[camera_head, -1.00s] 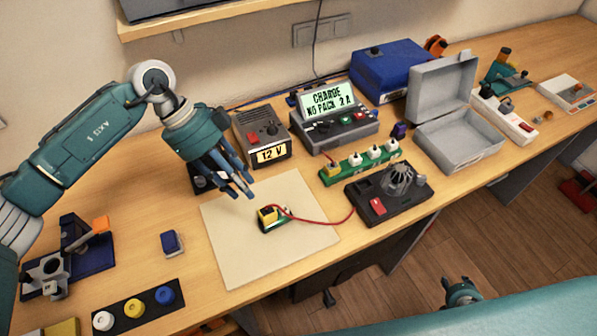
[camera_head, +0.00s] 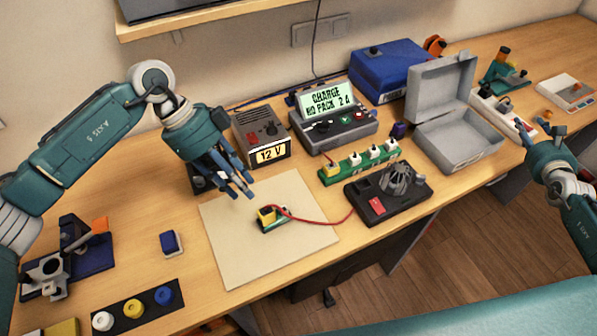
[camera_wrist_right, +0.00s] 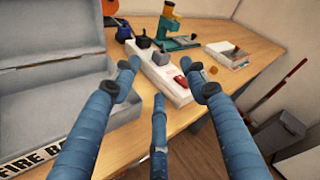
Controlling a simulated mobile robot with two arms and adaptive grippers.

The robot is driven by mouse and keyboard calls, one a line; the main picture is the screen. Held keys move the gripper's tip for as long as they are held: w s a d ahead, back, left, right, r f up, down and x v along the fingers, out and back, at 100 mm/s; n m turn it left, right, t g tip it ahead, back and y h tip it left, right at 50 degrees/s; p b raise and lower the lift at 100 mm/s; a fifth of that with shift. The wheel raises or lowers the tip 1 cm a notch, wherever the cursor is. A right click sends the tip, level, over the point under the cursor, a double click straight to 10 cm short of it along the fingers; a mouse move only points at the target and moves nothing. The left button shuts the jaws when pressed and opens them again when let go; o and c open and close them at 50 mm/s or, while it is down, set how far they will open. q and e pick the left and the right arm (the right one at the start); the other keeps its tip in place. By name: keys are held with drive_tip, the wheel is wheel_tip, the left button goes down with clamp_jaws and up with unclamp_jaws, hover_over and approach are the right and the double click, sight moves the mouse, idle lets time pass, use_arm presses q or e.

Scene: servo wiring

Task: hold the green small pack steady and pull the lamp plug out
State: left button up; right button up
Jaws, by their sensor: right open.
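A red cord (camera_head: 325,222) runs from the plug to a black-based lamp (camera_head: 358,202) with a red switch. My left gripper (camera_head: 240,187) hangs above the back of the mat, up and left of the pack, fingers apart and empty. My right gripper (camera_head: 538,128) is open and empty near the table's right front edge, far from the pack. In the right wrist view its fingers (camera_wrist_right: 160,82) point towards a white power strip (camera_wrist_right: 160,72).
A green socket strip (camera_head: 350,170) with several plugs stands behind the lamp. An open grey case (camera_head: 460,145) stands between my right gripper and the lamp. A 12 V box (camera_head: 262,135) and a charger (camera_head: 340,130) stand behind the mat. The mat's front is clear.

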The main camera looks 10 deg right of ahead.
drive_tip(key=w+a+n+y, duration=0.1)
drive_tip(key=w+a+y, duration=0.3)
drive_tip(key=a, duration=0.8)
drive_tip(key=w+a+n+y, duration=0.1)
drive_tip(key=w+a+y, duration=0.3)
drive_tip(key=a, duration=0.9)
drive_tip(key=a+r+n+g+y, duration=0.1)
drive_tip(key=a+n+y, duration=0.1)
drive_tip(key=a, duration=0.8)
drive_tip(key=a+r+n+g+y, duration=0.1)
drive_tip(key=a+r+y, duration=0.1)
drive_tip(key=a, duration=0.8)
drive_tip(key=s+a+r+n+g+y, duration=0.2)
drive_tip(key=s+a+r+n+g, duration=0.1)
drive_tip(key=s+a, duration=0.55)
drive_tip(key=s+a+r+n+g+y, duration=0.3)
drive_tip(key=s+a, duration=0.2)
drive_tip(key=a, duration=0.7)
drive_tip(key=s+a+r+n+g+y, duration=0.2)
drive_tip(key=s+a+r+n+g, duration=0.1)
drive_tip(key=s+a, duration=0.55)
drive_tip(key=m+g+h, duration=0.5)
drive_tip(key=m+h, duration=0.5)
drive_tip(key=m, duration=0.3)
approach(286, 208)
drive_tip(key=x, duration=0.9)
drive_tip(key=shift+w, duration=0.1)
